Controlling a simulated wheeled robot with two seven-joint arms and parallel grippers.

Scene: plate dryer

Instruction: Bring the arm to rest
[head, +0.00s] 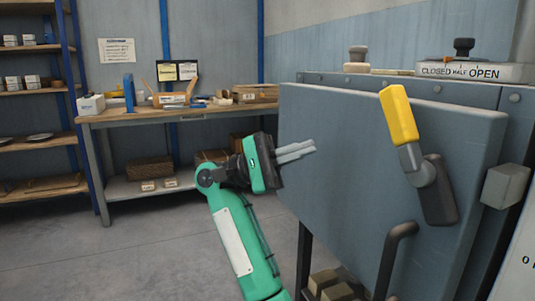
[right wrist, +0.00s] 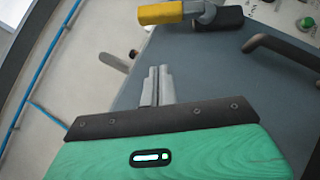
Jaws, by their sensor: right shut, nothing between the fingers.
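My right gripper (head: 312,148) is green and black with grey fingers. Its fingers lie together with nothing between them, in front of the left part of the dryer's grey-blue door (head: 345,185). In the right wrist view the shut fingers (right wrist: 158,72) point up the picture over the door's surface. I cannot tell whether they touch the door. The door's yellow-ended handle (head: 400,115) is to the right of the gripper and apart from it; it also shows in the right wrist view (right wrist: 160,14). My left gripper is not in view.
A curved dark bar (head: 395,255) sticks out low on the door. A sign reading CLOSED, HALF, OPEN (head: 475,72) is on top of the machine. A workbench (head: 180,114) with boxes stands behind, beside shelves (head: 35,95). Open floor lies to the left.

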